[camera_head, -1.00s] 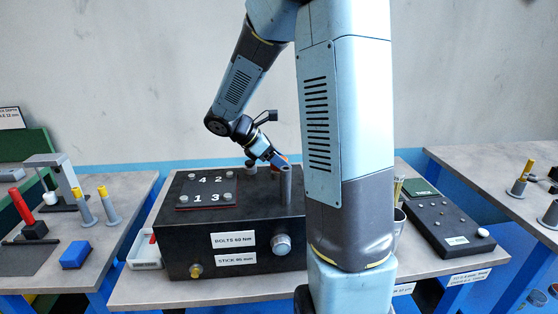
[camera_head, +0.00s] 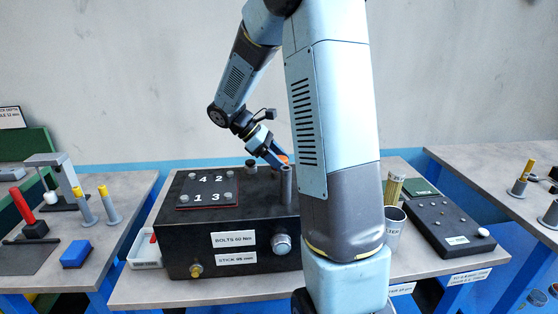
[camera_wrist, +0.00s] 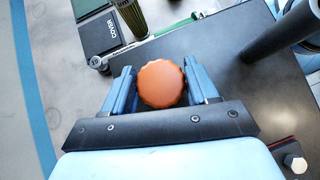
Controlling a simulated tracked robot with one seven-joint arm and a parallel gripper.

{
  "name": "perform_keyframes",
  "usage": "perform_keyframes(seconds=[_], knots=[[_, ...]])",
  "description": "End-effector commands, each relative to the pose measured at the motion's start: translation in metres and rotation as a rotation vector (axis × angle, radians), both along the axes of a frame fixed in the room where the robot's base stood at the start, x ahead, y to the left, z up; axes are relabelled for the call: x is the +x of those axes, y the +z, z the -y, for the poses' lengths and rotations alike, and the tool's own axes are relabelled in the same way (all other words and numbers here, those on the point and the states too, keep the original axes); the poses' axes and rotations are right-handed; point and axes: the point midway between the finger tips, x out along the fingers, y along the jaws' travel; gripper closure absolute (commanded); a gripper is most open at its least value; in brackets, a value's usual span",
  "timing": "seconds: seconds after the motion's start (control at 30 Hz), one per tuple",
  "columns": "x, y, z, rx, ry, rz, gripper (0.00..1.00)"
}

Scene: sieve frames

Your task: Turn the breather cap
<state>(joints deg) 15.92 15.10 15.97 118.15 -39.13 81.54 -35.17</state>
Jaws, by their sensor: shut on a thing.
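The breather cap is orange with a scalloped rim and sits in the middle of the wrist view (camera_wrist: 160,84). The blue fingers of my gripper (camera_wrist: 162,92) lie one on each side of it, shut on it. In the head view the cap (camera_head: 285,158) shows only as a small orange patch at the back of the black box (camera_head: 226,255), with my gripper (camera_head: 279,162) over it. The cap's underside and its seat are hidden.
A grey upright tube (camera_head: 286,186) stands on the box close to my gripper. Right of my arm stand a cup (camera_head: 393,230) and a black panel (camera_head: 445,226).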

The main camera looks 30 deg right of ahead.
Motion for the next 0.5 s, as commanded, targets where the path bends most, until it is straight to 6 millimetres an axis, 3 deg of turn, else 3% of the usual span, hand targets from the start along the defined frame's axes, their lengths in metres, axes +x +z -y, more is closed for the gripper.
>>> perform_keyframes(seconds=[0.5], knots=[[0.0017, 0.001, 0.0007, 0.0, -0.435, 0.005, 0.72]])
